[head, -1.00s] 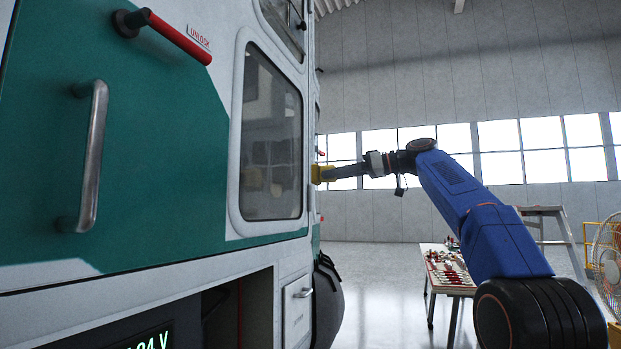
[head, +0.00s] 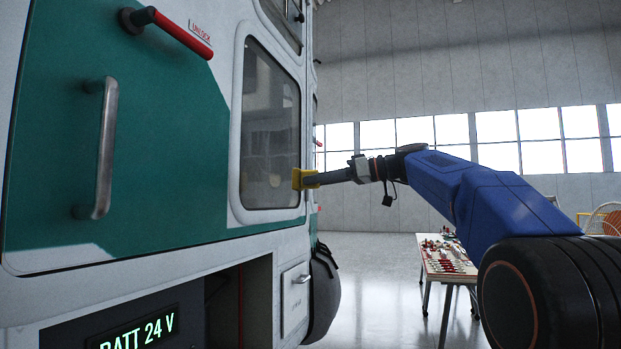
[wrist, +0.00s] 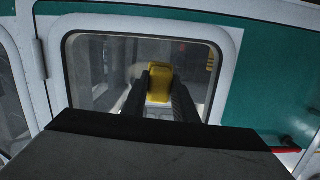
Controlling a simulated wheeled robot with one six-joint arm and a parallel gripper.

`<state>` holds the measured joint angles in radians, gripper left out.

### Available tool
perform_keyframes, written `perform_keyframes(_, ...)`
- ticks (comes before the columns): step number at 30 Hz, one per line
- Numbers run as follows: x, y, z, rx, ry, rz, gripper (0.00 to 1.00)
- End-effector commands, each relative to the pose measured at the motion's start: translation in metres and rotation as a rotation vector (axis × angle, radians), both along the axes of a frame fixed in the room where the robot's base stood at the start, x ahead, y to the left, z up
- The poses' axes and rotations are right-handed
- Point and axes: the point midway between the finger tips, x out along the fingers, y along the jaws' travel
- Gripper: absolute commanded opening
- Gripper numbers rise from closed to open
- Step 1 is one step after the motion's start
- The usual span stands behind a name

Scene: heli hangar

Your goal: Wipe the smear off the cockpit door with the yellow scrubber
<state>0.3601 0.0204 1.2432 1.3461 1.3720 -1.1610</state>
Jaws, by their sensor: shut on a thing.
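My gripper (head: 318,178) is shut on the yellow scrubber (head: 299,179) and holds it out level at the side of the helicopter. In the head view the scrubber overlaps the right edge of the door window (head: 268,130); I cannot tell whether it touches. In the wrist view the scrubber (wrist: 159,83) sits between the two dark fingers (wrist: 159,98), in front of the window (wrist: 100,70). The cockpit door (head: 150,140) is green and white. I cannot make out a clear smear; a faint pale patch (head: 256,168) shows in the window glass.
A grey door handle (head: 105,150) and a red unlock lever (head: 180,33) stick out from the side. Below are a "BATT 24 V" display (head: 135,332) and an open bay. A table with small parts (head: 447,258) stands behind my arm. Open floor lies between.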

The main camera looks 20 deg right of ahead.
Motion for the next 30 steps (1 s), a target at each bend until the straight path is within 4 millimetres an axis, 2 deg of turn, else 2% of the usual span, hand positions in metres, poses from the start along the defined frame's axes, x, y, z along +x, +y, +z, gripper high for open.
perform_keyframes(18,0.029,0.041,0.0,0.0,-0.001,0.002,0.08)
perform_keyframes(30,0.034,0.047,0.0,0.0,0.0,0.001,0.08)
